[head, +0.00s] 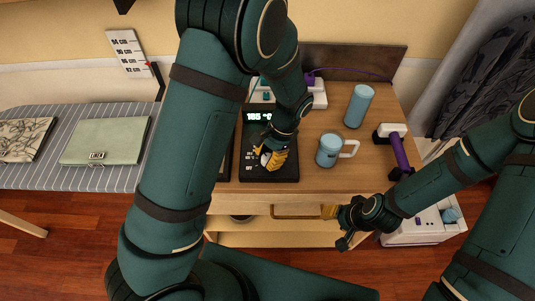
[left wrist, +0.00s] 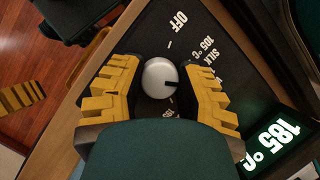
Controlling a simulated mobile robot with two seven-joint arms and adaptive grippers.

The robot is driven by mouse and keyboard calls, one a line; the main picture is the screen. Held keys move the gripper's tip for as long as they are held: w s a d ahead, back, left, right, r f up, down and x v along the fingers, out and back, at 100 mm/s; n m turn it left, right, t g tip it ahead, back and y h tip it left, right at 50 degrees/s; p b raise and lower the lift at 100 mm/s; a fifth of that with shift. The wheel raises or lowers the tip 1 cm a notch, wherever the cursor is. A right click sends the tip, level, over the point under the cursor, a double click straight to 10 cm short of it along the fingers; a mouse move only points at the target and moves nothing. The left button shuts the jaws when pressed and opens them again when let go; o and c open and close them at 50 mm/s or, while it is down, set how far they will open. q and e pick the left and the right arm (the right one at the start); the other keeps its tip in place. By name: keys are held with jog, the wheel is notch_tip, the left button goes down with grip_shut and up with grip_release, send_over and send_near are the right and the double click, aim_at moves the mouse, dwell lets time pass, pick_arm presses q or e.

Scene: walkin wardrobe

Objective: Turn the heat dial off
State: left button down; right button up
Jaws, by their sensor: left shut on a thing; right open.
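The heat dial (left wrist: 160,78) is a round white knob with a black mark on a black panel (head: 285,173). In the left wrist view its mark points right, away from the word OFF (left wrist: 179,21) printed above it. A lit display (left wrist: 275,140) on the panel reads 185 °C. My left gripper (head: 268,158) is shut on the dial, with a yellow finger on each side; in the head view the fingers mostly hide the knob. My right gripper (head: 338,225) is open and empty in front of the table's drawer handle.
On the wooden table (head: 322,179), a blue mug (head: 328,151) and a blue cylinder (head: 359,105) stand right of the panel. A white and purple device (head: 398,152) lies at the right edge. A green clutch bag (head: 105,141) lies on a striped bench at left.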

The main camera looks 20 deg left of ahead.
pick_arm(q)
jog(key=n+h, duration=0.1)
jog(key=n, duration=0.2)
jog(key=shift+s+n+g+p, duration=0.1)
jog(key=shift+n+g+p, duration=0.25)
jog(key=shift+n+g, duration=0.05)
jog(key=n+h, duration=0.1)
jog(key=n, duration=0.3)
jog(key=shift+f+n+h+p, duration=0.1)
jog(key=shift+n+h+p, duration=0.2)
jog(key=shift+h+p, duration=0.1)
jog(key=n+h, duration=0.1)
jog(key=n, duration=0.3)
jog(key=shift+h+p, duration=0.3)
jog(key=shift+h, duration=0.1)
jog(key=shift+n+t+h, duration=0.3)
jog(key=shift+n+h, duration=0.2)
jog(key=shift+n, duration=1.2)
jog(key=c, duration=0.6)
grip_release()
